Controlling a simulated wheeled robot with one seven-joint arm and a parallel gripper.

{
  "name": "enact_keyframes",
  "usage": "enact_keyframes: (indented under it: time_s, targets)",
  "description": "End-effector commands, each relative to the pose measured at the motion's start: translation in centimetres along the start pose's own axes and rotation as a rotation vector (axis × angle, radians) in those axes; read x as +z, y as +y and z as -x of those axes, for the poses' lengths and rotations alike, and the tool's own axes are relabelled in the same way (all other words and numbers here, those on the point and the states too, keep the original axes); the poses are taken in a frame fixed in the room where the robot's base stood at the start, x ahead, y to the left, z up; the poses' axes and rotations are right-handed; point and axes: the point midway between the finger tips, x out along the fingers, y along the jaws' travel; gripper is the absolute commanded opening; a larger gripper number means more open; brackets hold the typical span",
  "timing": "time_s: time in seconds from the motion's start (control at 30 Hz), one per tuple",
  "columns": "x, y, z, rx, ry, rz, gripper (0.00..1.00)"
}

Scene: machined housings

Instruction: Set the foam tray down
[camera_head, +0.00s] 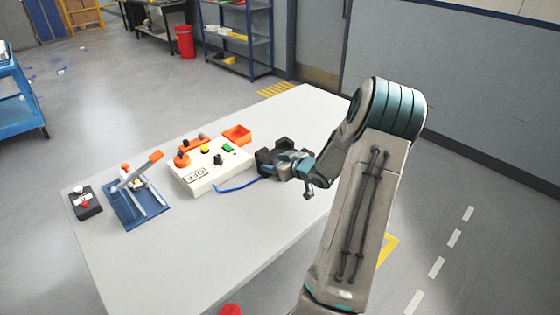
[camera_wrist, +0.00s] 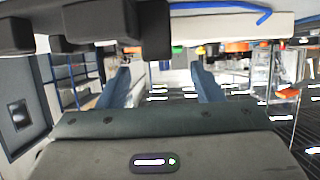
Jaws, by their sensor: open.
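A dark, blocky piece (camera_head: 272,162), which looks like the foam tray, is at the table's right part, beside the white control box. In the wrist view dark blocks (camera_wrist: 95,22) fill the upper left, close to the camera. My gripper (camera_head: 298,166) is right against or just beside the dark piece in the head view; I cannot tell whether they touch. In the wrist view its two blue fingers (camera_wrist: 162,85) stand wide apart, with nothing seen between them. My wrist hides part of the dark piece, and its contact with the table is unclear.
The white control box (camera_head: 208,168) has orange parts, buttons and a blue cable (camera_head: 236,187). An orange bin (camera_head: 237,134) is behind it. A blue clamp fixture (camera_head: 138,203) and a dark switch box (camera_head: 86,204) stand left.

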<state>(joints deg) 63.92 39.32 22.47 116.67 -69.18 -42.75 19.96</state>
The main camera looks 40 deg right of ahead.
Motion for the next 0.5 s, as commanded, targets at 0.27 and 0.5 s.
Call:
enact_keyframes:
  time_s: [0.27, 0.5]
  targets:
    - [-0.2, 0.0, -2.1, -0.001, 0.000, -0.001, 0.60]
    - [-0.5, 0.2, -5.4, 0.000, -0.001, 0.000, 0.60]
